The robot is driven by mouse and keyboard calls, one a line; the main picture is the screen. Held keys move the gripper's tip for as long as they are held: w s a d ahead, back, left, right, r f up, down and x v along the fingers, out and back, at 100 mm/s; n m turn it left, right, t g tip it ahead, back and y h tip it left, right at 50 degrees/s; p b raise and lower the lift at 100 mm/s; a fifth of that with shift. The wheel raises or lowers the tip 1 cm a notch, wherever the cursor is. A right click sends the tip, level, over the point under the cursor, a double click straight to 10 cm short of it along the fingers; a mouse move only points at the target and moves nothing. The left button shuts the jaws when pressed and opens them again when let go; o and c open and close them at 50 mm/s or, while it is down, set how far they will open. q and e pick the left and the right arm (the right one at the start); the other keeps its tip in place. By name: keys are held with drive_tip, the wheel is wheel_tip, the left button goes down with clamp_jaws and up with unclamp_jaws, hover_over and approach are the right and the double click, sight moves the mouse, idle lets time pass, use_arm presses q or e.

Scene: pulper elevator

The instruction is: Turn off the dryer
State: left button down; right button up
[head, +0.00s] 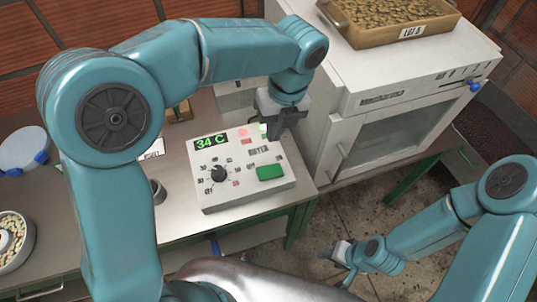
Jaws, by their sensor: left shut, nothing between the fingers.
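The white control box (243,190) sits on the metal table in the middle of the head view. It has a display reading 34 C (209,141), a black dial (218,174), a pink-red round light (243,133) and a green rectangular button (270,172). A small green part (264,130) shows at its back edge, beside my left gripper (275,134). That gripper is shut and empty, pointing down at the box's back right; whether it touches the box I cannot tell. My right gripper (339,254) is low over the floor, away from the box; its fingers are too small to read.
A white cabinet (335,115) with a glass door stands right of the box, with a tray of beans (352,30) on top. A bowl of pale beans (10,262), a bluish round lid (22,148) and a grey cup (157,192) are at left.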

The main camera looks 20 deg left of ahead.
sight(263, 171)
use_arm(q)
drive_tip(key=shift+a, duration=0.1)
drive_tip(key=f, duration=0.4)
drive_tip(key=s+a+f, duration=0.1)
drive_tip(key=f, duration=0.4)
drive_tip(key=a+f+p, duration=0.1)
drive_tip(key=f, duration=0.3)
drive_tip(key=shift+s+f, duration=0.25)
drive_tip(key=shift+f, duration=0.1)
drive_tip(key=shift+s+a+f+h+b, duration=0.15)
drive_tip(key=shift+f+h+b, duration=0.15)
drive_tip(key=shift+f+b, duration=0.3)
drive_tip(key=shift+r+t, duration=0.3)
drive_tip(key=shift+p, duration=0.3)
